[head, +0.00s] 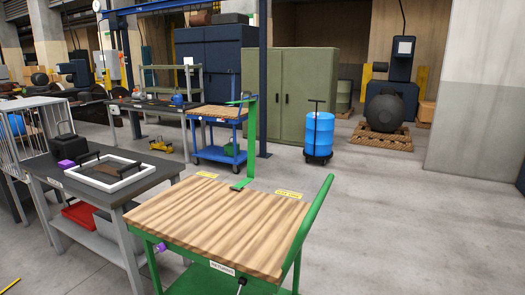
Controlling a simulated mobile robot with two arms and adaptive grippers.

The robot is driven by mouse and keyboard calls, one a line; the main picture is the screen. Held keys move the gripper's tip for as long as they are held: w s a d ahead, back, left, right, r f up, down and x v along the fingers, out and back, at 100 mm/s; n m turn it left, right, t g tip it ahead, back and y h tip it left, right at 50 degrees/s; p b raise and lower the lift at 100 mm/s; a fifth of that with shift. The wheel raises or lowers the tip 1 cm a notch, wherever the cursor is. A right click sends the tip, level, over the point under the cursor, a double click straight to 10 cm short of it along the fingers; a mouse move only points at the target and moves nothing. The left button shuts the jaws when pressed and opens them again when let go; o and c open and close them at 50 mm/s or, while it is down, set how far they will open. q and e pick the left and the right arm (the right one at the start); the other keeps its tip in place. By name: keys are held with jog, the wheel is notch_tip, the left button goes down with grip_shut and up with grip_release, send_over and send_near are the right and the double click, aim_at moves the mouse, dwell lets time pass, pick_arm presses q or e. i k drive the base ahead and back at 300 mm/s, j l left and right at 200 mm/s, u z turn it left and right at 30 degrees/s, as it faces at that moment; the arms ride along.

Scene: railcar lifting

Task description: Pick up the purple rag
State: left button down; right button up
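Two small purple things are in the head view, and I cannot tell for sure which is the rag. One purple piece (66,164) lies on the dark grey table (150,165) at the left, in front of a black case and beside a white-framed tray. Another purple bit (160,247) shows at the left side of the green cart, below its wooden top; it is too small to tell its shape. Neither of my grippers is in view.
The green cart (215,222) with a striped wooden top stands in front. The white-framed tray (108,185) and a black case (64,148) are on the table; a red bin (82,216) is on its lower shelf. Open floor (410,220) lies right. A blue barrel (319,135) stands behind.

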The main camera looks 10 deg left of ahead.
aim_at(67, 165)
jog(key=u, duration=1.5)
jog(key=i+j+u, duration=0.15)
jog(key=i+u, duration=0.15)
jog(key=i, duration=0.35)
jog(key=i+j, duration=0.15)
jog(key=i, duration=0.75)
jog(key=i+j+u, duration=0.1)
jog(key=i, duration=0.85)
jog(key=j, duration=0.1)
